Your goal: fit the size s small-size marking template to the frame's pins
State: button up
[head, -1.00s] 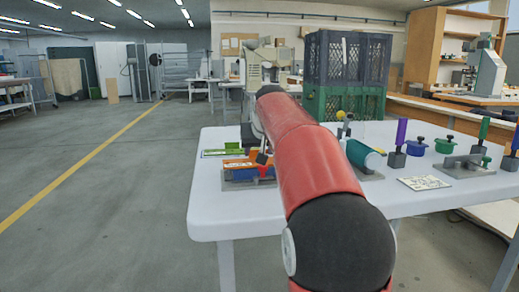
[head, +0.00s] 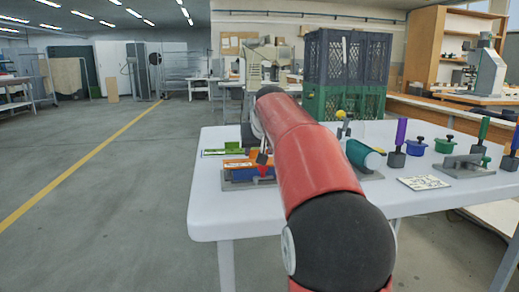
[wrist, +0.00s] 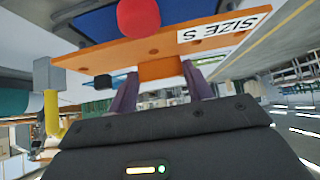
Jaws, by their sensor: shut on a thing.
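The orange marking template (wrist: 155,45), labelled SIZE S, is a flat plate with a few small holes. My gripper (wrist: 160,78) is shut on its orange grip block, one purple finger on each side. A red ball (wrist: 138,18) and a blue surface (wrist: 95,22) show beyond the plate in the wrist view. My arm hides part of this area. I cannot tell whether the template touches the frame or its pins.
Dark and green crates (head: 345,100) stand behind. The table's front left (head: 215,215) is clear.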

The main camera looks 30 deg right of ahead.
jog(key=shift+f+b, duration=0.8)
jog(key=shift+f, duration=0.6)
dwell(2.1)
jog(key=o, duration=1.1)
jog(key=shift+r, duration=0.1)
jog(key=shift+r+p, duration=2.45)
jog(key=shift+r, duration=0.05)
jog(key=shift+f, duration=0.1)
